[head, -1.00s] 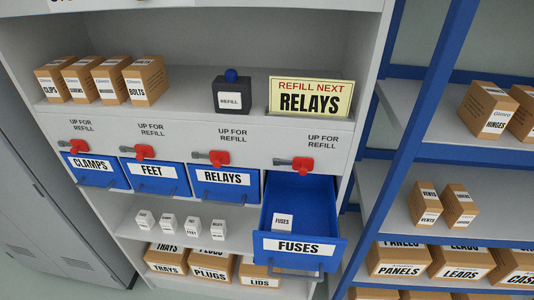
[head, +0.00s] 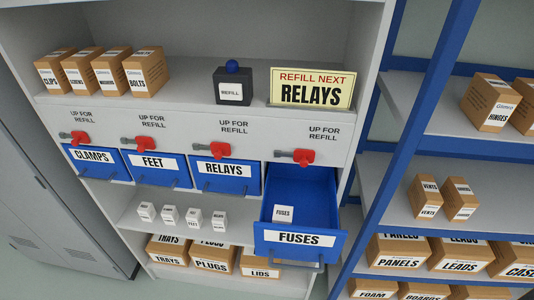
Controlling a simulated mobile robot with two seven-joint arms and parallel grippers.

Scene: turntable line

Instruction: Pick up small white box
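Several small white boxes stand in a row on the shelf below the blue drawers. They are a leftmost one (head: 147,212), a second (head: 169,215), a third (head: 193,218) and a rightmost one (head: 219,221); their print is too small to read surely. Another small white box (head: 283,214), labelled FUSES, lies inside the open blue FUSES drawer (head: 333,215). Neither of my grippers shows in the head view.
The CLAMPS (head: 95,172), FEET (head: 157,180) and RELAYS (head: 219,186) drawers are shut. The FUSES drawer juts out right of the row of boxes. A sign (head: 311,88) reads REFILL NEXT RELAYS. Red levers (head: 197,149) sit above the drawers. Cardboard boxes (head: 212,258) fill the lower shelf.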

